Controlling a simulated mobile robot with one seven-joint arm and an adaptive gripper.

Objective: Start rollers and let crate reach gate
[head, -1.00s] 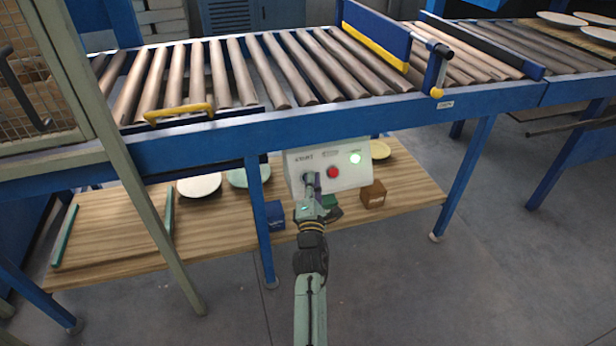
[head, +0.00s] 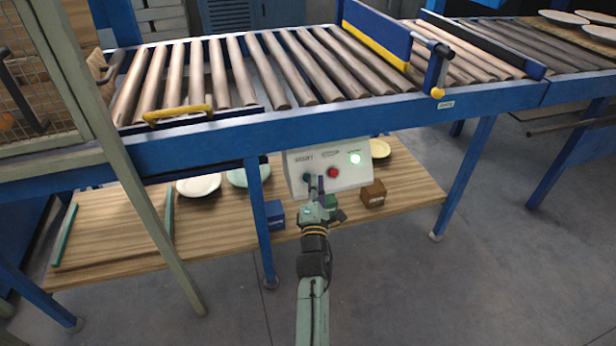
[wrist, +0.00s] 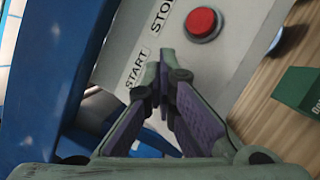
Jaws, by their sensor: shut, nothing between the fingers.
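The control box (head: 343,181) hangs under the roller conveyor's front rail, with a red stop button (head: 333,172), a lit green lamp (head: 355,158) and a dark start button (head: 307,178). My gripper (head: 317,186) is shut and empty just in front of the start button. In the wrist view its fingertips (wrist: 160,66) lie beside the START label (wrist: 137,69) and hide the button; contact cannot be told. The wooden crate (head: 104,68) shows partly at the left end of the rollers (head: 220,75), behind the mesh cabinet. A blue gate with a yellow lower edge (head: 375,46) spans the rollers.
A yellow handle (head: 178,112) sits at the front left of the rollers. The wooden shelf (head: 110,225) below holds plates and small boxes. A mesh cabinet (head: 40,80) and its post stand at left.

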